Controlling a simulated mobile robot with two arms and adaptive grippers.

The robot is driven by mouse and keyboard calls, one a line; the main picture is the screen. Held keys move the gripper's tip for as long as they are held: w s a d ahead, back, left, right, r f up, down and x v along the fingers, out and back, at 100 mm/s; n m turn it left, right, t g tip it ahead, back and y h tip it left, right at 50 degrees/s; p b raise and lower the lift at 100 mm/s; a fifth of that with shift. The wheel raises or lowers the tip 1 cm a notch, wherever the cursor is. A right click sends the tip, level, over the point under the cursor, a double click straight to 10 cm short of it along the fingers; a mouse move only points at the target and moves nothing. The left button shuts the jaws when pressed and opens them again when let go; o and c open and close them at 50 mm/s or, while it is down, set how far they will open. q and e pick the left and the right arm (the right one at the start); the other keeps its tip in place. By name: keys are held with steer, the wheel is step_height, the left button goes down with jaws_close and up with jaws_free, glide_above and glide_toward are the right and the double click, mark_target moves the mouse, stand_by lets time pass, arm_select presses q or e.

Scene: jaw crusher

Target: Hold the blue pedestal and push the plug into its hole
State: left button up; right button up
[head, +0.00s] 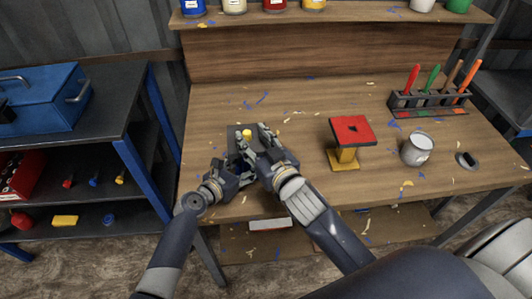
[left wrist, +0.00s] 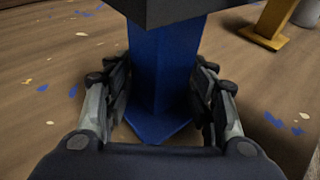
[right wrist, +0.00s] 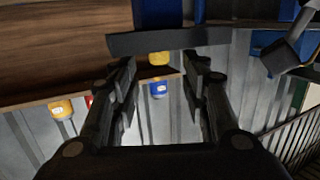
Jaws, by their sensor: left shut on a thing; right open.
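The blue pedestal (left wrist: 163,65) stands upright on the bench, with a blue post and foot and a dark top plate (head: 235,132). My left gripper (left wrist: 160,85) has its fingers on either side of the post and is shut on it, below the plate. The yellow plug (head: 247,133) stands on the dark plate; I cannot tell how deep it sits in the hole. My right gripper (head: 254,136) is open above the plate, its fingers on either side of the plug. In the right wrist view the plug (right wrist: 159,58) shows between the fingers.
A yellow pedestal with a red top (head: 351,130) stands to the right. Beyond it are a grey mug (head: 416,149) and a rack of coloured-handled tools (head: 430,103). Scraps litter the bench (head: 300,100). Jars stand on the shelf (head: 350,15) behind.

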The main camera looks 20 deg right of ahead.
arm_select(q)
steer(key=shift+s+a+f, duration=0.1)
steer(key=shift+s+f, duration=0.15)
steer(key=shift+f, duration=0.3)
arm_select(e)
steer(key=s+r, duration=0.1)
steer(key=s, duration=0.8)
steer(key=shift+d, duration=0.4)
steer(key=shift+r, duration=0.1)
arm_select(q)
steer(key=o, duration=0.9)
steer(key=shift+c, duration=0.2)
arm_select(e)
steer(key=shift+d, duration=0.1)
arm_select(q)
steer(key=shift+a, duration=0.15)
steer(key=shift+s+a+r, duration=0.15)
steer(key=shift+a, duration=0.1)
steer(key=v, duration=0.7)
steer(key=r+v, duration=0.1)
steer(key=v, duration=0.3)
steer(key=shift+d, duration=0.25)
